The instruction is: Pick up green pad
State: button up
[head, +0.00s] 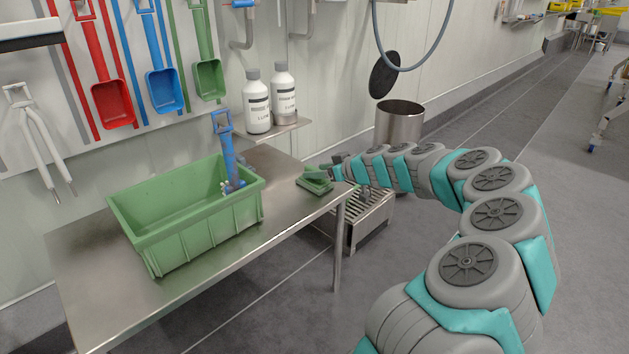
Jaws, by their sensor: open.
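The green pad (314,185) lies on the right end of the steel table (290,222), near its edge. My arm reaches in from the right, and my gripper (326,172) is at the pad, just above or against its right side. The jaws are small and dark in this view; they are open. I cannot tell whether they touch the pad or lie around it. Part of the pad's right side is hidden by the gripper.
A green crate (195,240) with a blue tool (226,150) at its right end stands left of the pad. Two white bottles (257,105) sit on a wall shelf behind. A slatted metal stand (368,212) and a steel bin (399,125) are right of the table.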

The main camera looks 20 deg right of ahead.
jog(key=shift+x, duration=0.95)
grip_shut()
